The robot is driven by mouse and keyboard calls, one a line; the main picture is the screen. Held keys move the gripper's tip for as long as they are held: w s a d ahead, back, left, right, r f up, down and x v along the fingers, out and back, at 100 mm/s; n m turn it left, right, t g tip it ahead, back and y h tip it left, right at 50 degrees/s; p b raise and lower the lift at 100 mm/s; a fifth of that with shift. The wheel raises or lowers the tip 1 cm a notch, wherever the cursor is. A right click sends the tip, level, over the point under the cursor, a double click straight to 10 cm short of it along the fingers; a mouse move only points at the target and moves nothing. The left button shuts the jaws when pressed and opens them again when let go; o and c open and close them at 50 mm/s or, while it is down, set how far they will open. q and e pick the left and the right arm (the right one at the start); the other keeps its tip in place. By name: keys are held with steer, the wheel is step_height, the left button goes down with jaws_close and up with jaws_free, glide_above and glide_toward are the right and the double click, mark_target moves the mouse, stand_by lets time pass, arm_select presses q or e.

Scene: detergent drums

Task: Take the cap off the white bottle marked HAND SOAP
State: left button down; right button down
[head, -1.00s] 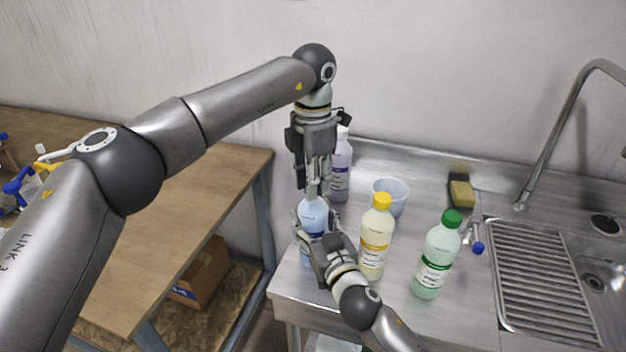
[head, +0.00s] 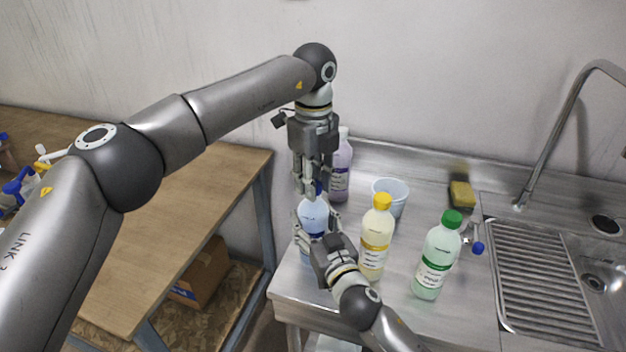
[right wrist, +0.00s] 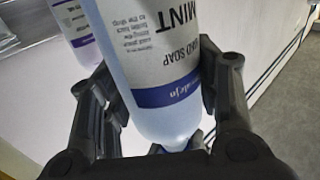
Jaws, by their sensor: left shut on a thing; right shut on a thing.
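The hand soap bottle (head: 313,212) stands upright at the counter's left edge. It looks pale blue-white, with a blue band and a white label reading "SOAP" and "MINT", upside down in the right wrist view (right wrist: 160,45). My right gripper (head: 316,224) is shut on the bottle's body, one finger on each side; its fingers also show in the right wrist view (right wrist: 160,100). My left gripper (head: 312,187) points straight down over the bottle and is shut on its dark blue cap (head: 320,187), mostly hidden by the fingers. I cannot tell whether the cap still touches the neck.
A yellow-capped bottle (head: 376,238) stands close right of my right gripper, a green-capped bottle (head: 437,258) further right. A sponge (head: 461,195), tap (head: 556,130) and sink (head: 598,275) are at the right.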

arm_select(q)
steer(key=n, duration=0.5)
steer(key=shift+n, duration=0.4)
steer(key=shift+r, duration=0.25)
steer(key=shift+r, duration=0.9)
steer(key=shift+r, duration=2.05)
arm_select(e)
steer(key=shift+c, duration=2)
jaws_free()
